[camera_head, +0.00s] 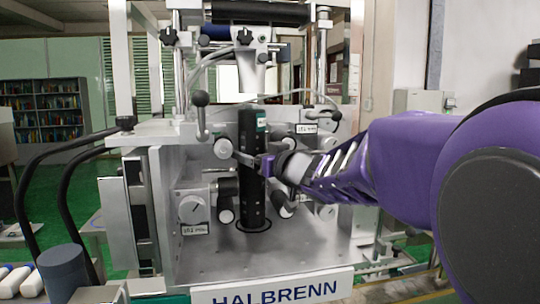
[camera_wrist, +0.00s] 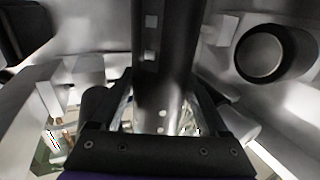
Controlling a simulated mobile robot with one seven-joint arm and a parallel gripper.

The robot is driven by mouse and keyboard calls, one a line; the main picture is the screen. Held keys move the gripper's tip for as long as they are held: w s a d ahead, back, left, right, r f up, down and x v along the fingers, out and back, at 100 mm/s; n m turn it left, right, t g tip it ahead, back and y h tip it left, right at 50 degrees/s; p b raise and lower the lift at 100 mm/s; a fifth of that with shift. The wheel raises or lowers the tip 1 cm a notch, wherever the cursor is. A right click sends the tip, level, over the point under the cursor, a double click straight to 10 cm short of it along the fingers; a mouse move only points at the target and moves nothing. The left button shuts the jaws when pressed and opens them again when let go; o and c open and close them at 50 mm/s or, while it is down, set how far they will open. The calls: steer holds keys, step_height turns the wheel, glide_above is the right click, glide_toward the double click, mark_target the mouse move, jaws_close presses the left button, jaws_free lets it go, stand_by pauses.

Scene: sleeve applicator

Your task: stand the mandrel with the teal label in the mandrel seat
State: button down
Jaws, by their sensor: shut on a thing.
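My gripper (camera_head: 254,163) reaches in from the right and is shut on the mandrel about halfway up. In the wrist view the jaws (camera_wrist: 165,112) flank the dark mandrel (camera_wrist: 168,45). The mandrel's lower end is at the dark ring of the mandrel seat (camera_head: 241,228) in the metal plate. I cannot tell whether it is fully down in the seat.
Black rollers (camera_head: 227,200) stand close behind the mandrel on both sides. A ball-ended lever (camera_head: 200,99) rises to its left, and a metal head (camera_head: 246,55) hangs above. The plate (camera_head: 215,265) is clear in front. White and blue pieces (camera_head: 25,280) lie at lower left.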

steer(key=shift+d, duration=0.1)
steer(key=shift+c, duration=0.5)
jaws_free()
steer(key=shift+f, duration=0.15)
steer(key=shift+o, duration=0.5)
steer(key=shift+f, duration=0.2)
steer(key=shift+s, duration=0.1)
